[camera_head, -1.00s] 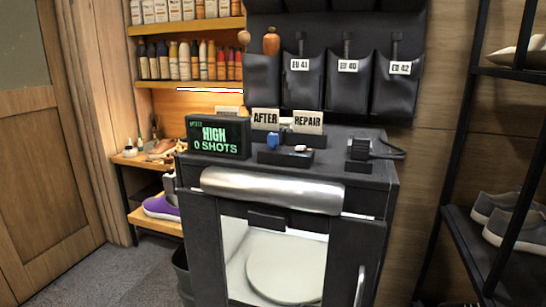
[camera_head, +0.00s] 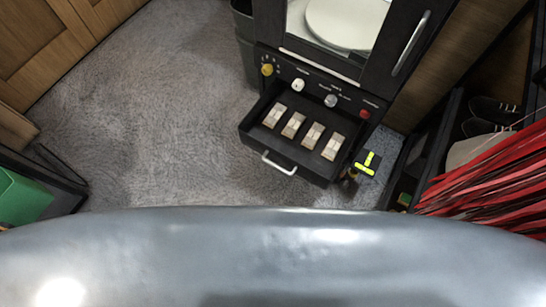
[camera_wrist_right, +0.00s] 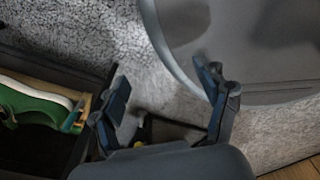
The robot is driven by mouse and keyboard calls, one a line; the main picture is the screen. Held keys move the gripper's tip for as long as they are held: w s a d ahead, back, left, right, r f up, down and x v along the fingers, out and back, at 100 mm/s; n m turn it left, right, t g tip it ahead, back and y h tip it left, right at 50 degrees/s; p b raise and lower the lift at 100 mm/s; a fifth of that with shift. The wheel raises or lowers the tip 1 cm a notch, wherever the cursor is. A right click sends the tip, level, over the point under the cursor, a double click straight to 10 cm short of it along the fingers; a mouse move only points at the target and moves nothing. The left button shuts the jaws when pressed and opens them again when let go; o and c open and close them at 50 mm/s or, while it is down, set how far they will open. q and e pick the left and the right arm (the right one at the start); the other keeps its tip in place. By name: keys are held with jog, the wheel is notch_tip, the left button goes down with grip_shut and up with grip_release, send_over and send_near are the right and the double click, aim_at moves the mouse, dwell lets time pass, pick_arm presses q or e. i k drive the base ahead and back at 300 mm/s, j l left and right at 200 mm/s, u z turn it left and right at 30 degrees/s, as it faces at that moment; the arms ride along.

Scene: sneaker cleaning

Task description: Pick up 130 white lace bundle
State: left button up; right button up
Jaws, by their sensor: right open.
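Several pale lace bundles lie in a row in an open dark drawer (camera_head: 258,141) at the bottom of the black cabinet in the head view. From left to right they are a first bundle (camera_head: 274,116), a second (camera_head: 293,125), a third (camera_head: 312,135) and a fourth (camera_head: 333,146). Each has a band around its middle. Their length marks are too small to read, so I cannot tell which is the 130. My right gripper (camera_wrist_right: 165,79) is open and empty in the right wrist view, over the carpet and away from the drawer. My left gripper is not in view.
A curved handle (camera_head: 279,163) sits on the drawer front. Coloured knobs line the panel above. A green shoe (camera_wrist_right: 32,105) lies in a dark shelf box in the wrist view. Red laces (camera_head: 490,178) hang at the right. Carpet (camera_head: 165,120) left of the drawer is clear.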

aim_at(312, 138)
jog(key=l+z, duration=0.15)
jog(key=z, duration=1.5)
jog(key=i+l+z, duration=0.1)
jog(key=l+z, duration=0.35)
jog(key=i+l+z, duration=0.15)
jog(key=z, duration=0.25)
jog(key=i+l+z, duration=0.25)
jog(key=z, duration=0.2)
jog(key=i+l+z, duration=0.25)
jog(key=z, duration=0.15)
jog(key=i+l+z, duration=0.1)
jog(key=i+l, duration=0.15)
jog(key=i, duration=0.25)
jog(key=i+l, duration=0.2)
jog(key=i, duration=0.35)
jog(key=k+j+u, duration=0.1)
jog(key=u, duration=0.35)
jog(key=k+j+u, duration=0.15)
jog(key=u, duration=0.25)
jog(key=k+j+u, duration=0.1)
jog(key=u, duration=0.35)
jog(key=j+u, duration=0.25)
jog(key=u, duration=0.2)
jog(key=k+j+u, duration=0.15)
jog(key=j+u, duration=0.2)
jog(key=j, duration=1.2)
jog(key=j+u, duration=0.35)
jog(key=j, duration=1.2)
jog(key=i+j, duration=0.1)
jog(key=j, duration=0.45)
